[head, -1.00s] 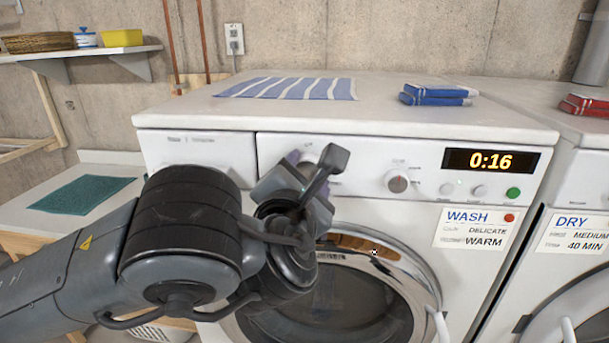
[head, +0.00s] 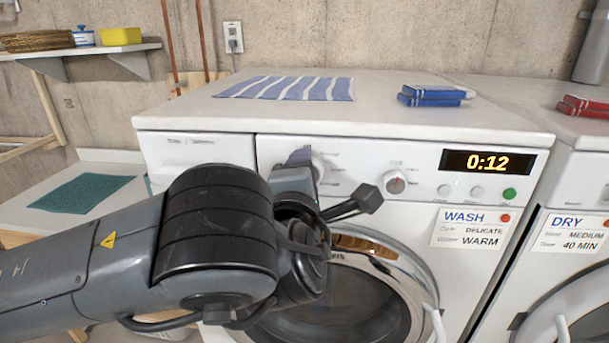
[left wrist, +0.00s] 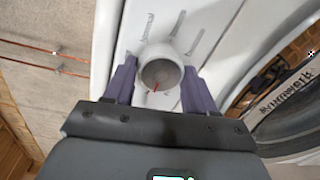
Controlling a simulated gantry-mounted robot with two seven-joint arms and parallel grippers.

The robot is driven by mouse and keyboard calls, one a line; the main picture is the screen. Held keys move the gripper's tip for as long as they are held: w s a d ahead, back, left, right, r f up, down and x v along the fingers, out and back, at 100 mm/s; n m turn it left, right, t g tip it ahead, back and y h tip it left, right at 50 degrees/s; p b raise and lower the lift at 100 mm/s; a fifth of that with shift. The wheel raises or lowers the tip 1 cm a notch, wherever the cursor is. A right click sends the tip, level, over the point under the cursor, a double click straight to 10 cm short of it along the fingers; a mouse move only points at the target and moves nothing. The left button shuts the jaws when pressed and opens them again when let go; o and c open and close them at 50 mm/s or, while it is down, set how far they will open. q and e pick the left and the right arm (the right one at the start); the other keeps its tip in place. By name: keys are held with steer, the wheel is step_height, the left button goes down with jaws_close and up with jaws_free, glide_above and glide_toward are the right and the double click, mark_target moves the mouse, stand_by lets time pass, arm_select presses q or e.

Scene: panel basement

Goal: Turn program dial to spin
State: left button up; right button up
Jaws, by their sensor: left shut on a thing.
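The program dial (head: 317,168) is the left white knob on the washer's front panel, partly hidden behind my left wrist in the head view. In the left wrist view the dial (left wrist: 160,70) sits between the two purple fingers of my left gripper (left wrist: 160,82), which is shut on it. The red mark on the dial points down toward the palm in that view. Labels surround the dial, but they are too small to read. My right gripper is in neither view.
A second knob (head: 396,182), a display (head: 488,162) reading 0:12 and a green button (head: 509,195) are right of the dial. A WASH card (head: 472,227) reads DELICATE and WARM. The round door (head: 372,245) lies below. A striped cloth (head: 285,88) lies on top.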

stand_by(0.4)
arm_select(q)
steer(key=o, duration=1)
steer(key=shift+o, duration=0.2)
steer(key=s+a, duration=0.1)
steer(key=s, duration=0.9)
steer(key=shift+s+a+r, duration=0.15)
steer(key=shift+s+r, duration=0.2)
steer(key=shift+r, duration=0.05)
